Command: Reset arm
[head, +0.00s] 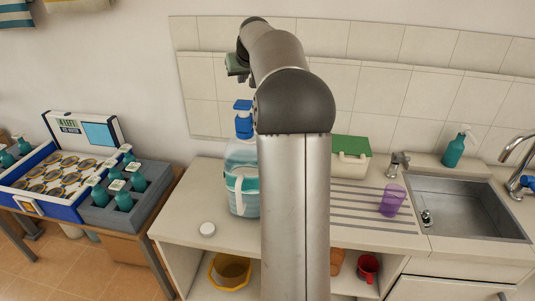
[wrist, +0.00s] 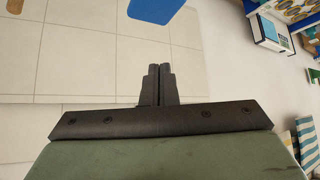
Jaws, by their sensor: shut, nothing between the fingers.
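My arm rises in the middle of the head view and bends over at the top toward the tiled wall. My gripper is raised well above the counter, and its end shows only partly at the upper left of the arm. In the wrist view my gripper (wrist: 160,80) has its two dark fingers together with nothing between them. Pale wall tiles lie behind the fingers, and no object touches them.
A large bottle with a blue pump (head: 242,150) stands on the counter, partly behind my arm. A green-lidded box (head: 350,158), purple cup (head: 392,200) and sink (head: 465,208) are at right. A grey crate of bottles (head: 125,205) is at left.

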